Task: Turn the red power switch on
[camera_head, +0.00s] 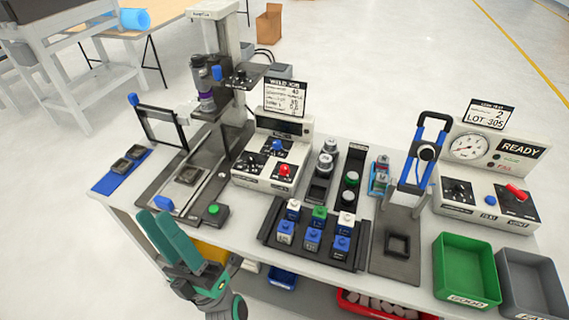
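A red knob (284,169) sits on the sloped front of the white control box (262,181) at the middle of the bench, below a blue knob (277,145). A red lever (516,191) is on the tester box (478,204) at the right, under a READY display. The labels are too small to read, so I cannot tell which is the power switch, or its on/off position. My gripper (158,216) is at the lower left, at the bench's front edge, apart from both boxes. Its teal fingers overlap in this view, and nothing shows between them.
A press stand (233,90) rises behind the bench's left half. A green button box (215,214) stands near my gripper. A block tray (311,252), a blue-handled clamp (425,155), a green bin (465,247) and a grey bin (530,262) crowd the right half.

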